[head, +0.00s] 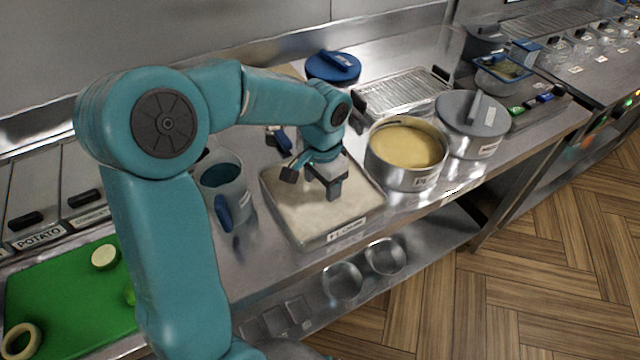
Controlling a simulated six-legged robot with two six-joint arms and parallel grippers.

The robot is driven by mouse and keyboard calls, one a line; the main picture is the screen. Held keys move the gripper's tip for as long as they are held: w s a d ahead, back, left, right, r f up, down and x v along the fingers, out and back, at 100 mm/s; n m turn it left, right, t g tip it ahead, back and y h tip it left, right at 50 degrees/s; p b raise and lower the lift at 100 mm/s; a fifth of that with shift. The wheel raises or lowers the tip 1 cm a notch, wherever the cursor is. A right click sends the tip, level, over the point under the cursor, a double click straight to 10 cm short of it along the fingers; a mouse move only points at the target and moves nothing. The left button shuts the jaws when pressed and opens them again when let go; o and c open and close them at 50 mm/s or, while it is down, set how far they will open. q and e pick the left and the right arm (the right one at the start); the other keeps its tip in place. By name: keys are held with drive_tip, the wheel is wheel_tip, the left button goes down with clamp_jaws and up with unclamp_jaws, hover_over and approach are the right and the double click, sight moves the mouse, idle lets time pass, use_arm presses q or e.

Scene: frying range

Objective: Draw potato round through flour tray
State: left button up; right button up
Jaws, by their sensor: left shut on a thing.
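The flour tray (315,241) is a shallow metal tray labelled at the front and filled with pale flour. It stands on the steel counter in the middle of the head view. My left gripper (333,192) points down over the tray, with its fingertips low at the flour near the middle. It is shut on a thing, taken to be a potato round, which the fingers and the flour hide. Another pale potato round (105,257) lies on the green board (70,290) at the left. My right gripper is not in view.
A wire rack (402,92) and a blue lid (333,67) lie behind.

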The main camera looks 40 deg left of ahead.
sight(322, 193)
use_arm(q)
drive_tip(key=shift+r+p, duration=3.25)
drive_tip(key=shift+r, duration=0.75)
wheel_tip(322, 193, up, 3)
drive_tip(key=shift+p, duration=1.25)
